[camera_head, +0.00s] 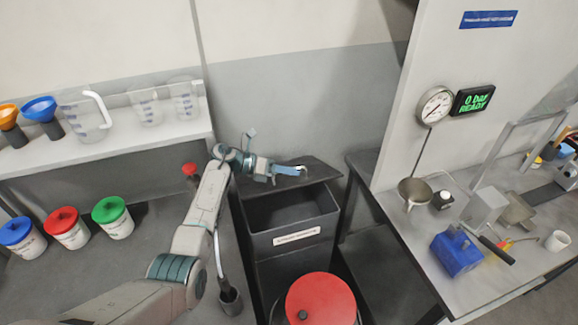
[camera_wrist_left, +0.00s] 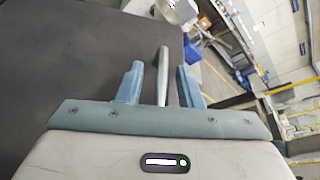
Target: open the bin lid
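The dark grey bin (camera_head: 283,240) stands in the middle of the head view, with a label on its front. In the left wrist view the dark lid (camera_wrist_left: 75,60) fills the left side. My left gripper (camera_head: 301,171) is at the lid, by its light handle. Contact with both fingers does not show. My right gripper is out of view.
A red-topped drum (camera_head: 320,300) stands in front of the bin. A bench on the left holds lidded tubs (camera_head: 66,228) below a shelf of jugs (camera_head: 85,115). A table on the right (camera_head: 440,270) carries a funnel, a blue box (camera_head: 456,252) and tools.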

